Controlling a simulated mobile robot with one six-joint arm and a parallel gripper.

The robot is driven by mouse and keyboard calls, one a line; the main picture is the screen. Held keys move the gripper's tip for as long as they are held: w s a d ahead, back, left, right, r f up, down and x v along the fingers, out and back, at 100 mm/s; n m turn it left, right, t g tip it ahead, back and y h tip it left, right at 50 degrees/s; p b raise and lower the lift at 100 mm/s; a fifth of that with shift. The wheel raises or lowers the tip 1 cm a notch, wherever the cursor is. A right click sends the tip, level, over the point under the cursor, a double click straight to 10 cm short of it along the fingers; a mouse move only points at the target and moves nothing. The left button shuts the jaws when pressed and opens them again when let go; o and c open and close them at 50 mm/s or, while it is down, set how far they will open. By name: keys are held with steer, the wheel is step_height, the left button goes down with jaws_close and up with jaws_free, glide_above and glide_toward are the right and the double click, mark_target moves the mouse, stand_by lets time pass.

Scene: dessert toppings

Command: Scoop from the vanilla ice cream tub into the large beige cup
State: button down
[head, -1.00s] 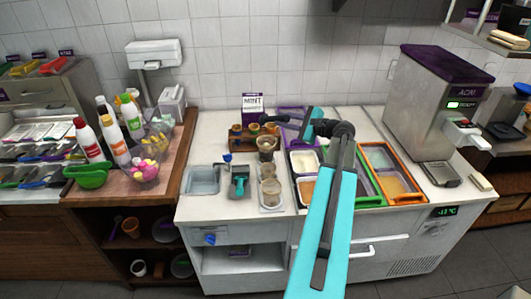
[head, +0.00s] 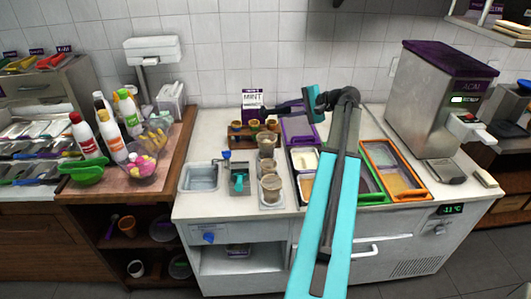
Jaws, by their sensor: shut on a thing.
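My gripper (head: 252,112) is dark and small at the end of my cyan arm, in front of the back wall and just in front of the MINT sign. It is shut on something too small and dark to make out. A pale cream tub (head: 303,160), likely the vanilla, sits in the dark-framed counter well, partly hidden by my arm; my gripper is up and to its left. Small brownish cups stand in a wooden rack (head: 240,141) just below my gripper. Clear-beige cups (head: 271,187) stand in front of it. I cannot tell which is the large beige cup.
A teal scoop (head: 239,181) lies in a grey holder beside a metal basin (head: 200,176). Orange-framed (head: 425,192) and purple-framed (head: 297,128) trays flank the wells. Sauce bottles (head: 87,136) and bowls stand left.

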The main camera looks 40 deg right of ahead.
steer(key=n+g+b, duration=0.1)
steer(key=n, duration=0.2)
steer(key=r+n+g+b, duration=0.1)
steer(key=n, duration=0.1)
steer(key=shift+r+n+g+h, duration=0.2)
steer(key=shift+n+g+h, duration=0.1)
steer(key=shift+n+h, duration=0.1)
